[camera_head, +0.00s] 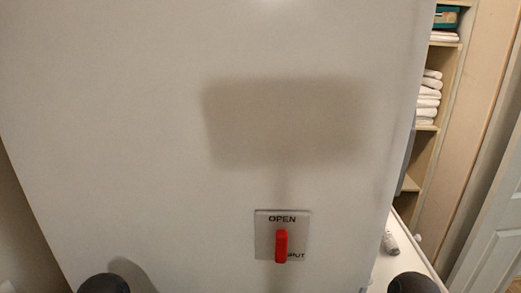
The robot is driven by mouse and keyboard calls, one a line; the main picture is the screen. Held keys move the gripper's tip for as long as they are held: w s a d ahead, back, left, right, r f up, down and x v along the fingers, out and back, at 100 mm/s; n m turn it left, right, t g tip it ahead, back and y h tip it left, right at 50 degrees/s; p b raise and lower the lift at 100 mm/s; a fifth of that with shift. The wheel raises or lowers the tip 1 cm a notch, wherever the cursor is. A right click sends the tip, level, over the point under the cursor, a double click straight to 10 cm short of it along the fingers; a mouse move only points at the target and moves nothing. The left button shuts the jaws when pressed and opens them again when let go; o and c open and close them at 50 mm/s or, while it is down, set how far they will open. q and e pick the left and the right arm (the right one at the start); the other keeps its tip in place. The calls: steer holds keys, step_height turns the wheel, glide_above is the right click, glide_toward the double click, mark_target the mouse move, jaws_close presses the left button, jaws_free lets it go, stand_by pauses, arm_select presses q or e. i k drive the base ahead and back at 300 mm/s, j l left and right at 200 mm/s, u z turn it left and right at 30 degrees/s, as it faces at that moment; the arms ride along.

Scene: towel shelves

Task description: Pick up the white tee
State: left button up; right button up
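I cannot pick out a white tee for certain. Folded white cloths (428,97) lie stacked on a shelf at the right edge of the head view, partly cut off by a large pale panel. Another folded white cloth (444,37) lies on the shelf above. At this size I cannot tell whether any of them is a tee. Neither of my grippers is in view. Only dark rounded parts of my arms show at the bottom edge, one left and one right.
The large pale panel (150,130) fills most of the view close in front. It carries a red lever (281,246) on an OPEN/SHUT plate (265,222). At right are a wooden shelf unit (441,82), a teal box (446,17), a white surface (383,268) and a white door (492,240).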

mark_target(389, 241)
steer(key=k+l+z, duration=0.2)
steer(key=l, duration=0.35)
steer(key=l+z, duration=0.2)
steer(key=l, duration=0.35)
steer(key=k+l+z, duration=0.1)
steer(key=l+z, duration=0.15)
steer(key=l, duration=0.35)
